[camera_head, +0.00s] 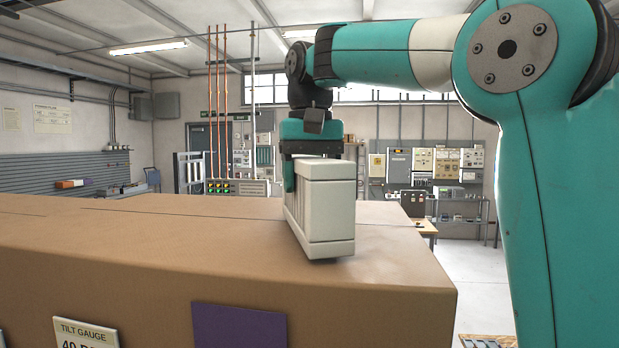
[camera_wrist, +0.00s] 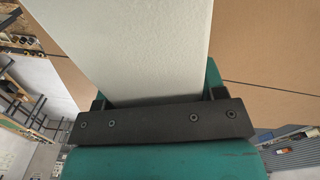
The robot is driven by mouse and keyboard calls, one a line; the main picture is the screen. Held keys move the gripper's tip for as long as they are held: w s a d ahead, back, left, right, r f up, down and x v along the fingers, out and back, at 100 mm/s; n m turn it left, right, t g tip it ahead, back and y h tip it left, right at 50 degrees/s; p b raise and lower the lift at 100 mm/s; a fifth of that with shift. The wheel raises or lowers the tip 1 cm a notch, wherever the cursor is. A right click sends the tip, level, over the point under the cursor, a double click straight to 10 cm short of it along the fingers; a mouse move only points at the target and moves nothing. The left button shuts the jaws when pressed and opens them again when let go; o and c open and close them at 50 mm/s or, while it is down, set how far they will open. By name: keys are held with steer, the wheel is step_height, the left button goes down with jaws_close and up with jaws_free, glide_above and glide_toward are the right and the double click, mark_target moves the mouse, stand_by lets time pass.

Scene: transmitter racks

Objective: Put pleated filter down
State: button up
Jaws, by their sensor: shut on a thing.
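The pleated filter (camera_head: 328,215) is a white block with ribbed pleats on its left side. It is upright at the right part of the brown box top (camera_head: 180,235). Its lower edge is at or very close to that surface; I cannot tell if it touches. My gripper (camera_head: 310,160) is over it, pointing down, with its fingers shut on the filter's upper part. In the wrist view the filter's pale face (camera_wrist: 130,45) fills the space between the fingers, and the brown surface (camera_wrist: 265,50) shows beside it. The far finger is mostly hidden behind the filter.
The box top is clear to the left of the filter; its right edge is close by. A tilt gauge label (camera_head: 85,333) and a purple panel (camera_head: 238,325) are on the box's front. A shelf unit (camera_head: 462,215) and wall panels stand far behind.

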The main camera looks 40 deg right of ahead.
steer(key=shift+f, duration=0.4)
steer(key=o, duration=1.2)
